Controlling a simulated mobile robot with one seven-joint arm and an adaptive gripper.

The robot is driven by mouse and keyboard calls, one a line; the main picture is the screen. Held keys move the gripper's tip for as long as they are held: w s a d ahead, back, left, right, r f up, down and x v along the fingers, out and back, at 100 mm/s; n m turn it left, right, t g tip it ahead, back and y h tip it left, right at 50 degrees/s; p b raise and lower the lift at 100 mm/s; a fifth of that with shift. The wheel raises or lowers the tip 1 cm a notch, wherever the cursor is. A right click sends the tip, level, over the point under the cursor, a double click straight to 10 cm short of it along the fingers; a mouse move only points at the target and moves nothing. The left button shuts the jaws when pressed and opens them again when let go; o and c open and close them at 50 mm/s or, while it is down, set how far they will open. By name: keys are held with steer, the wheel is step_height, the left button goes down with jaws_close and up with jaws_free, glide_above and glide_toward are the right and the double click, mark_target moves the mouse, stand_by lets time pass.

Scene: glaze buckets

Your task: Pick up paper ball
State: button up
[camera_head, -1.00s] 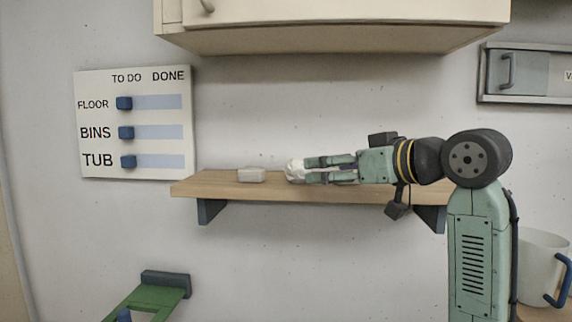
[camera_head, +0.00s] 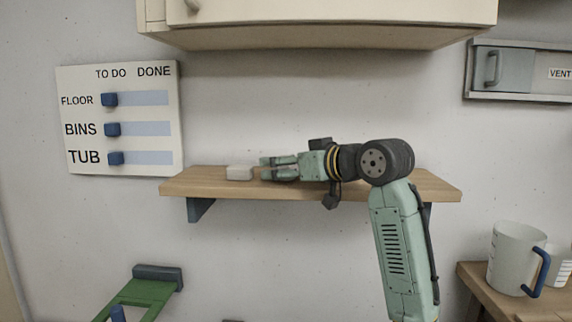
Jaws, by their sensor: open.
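My gripper (camera_head: 267,168) is open, level above the wooden shelf (camera_head: 400,187), with its fingers pointing left. The paper ball cannot be made out now; my gripper covers the place where it showed earlier, and I cannot tell whether it lies behind or between the fingers. The fingertips are close to the right of a small pale block (camera_head: 239,173) on the shelf.
A cream cabinet (camera_head: 320,25) hangs above the shelf. A task board (camera_head: 125,115) is on the wall at the left. A white mug (camera_head: 513,260) with a blue handle stands on a lower wooden surface at the right. A green object (camera_head: 140,295) is at lower left.

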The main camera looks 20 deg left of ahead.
steer(key=c, duration=0.9)
steer(key=shift+o, duration=0.2)
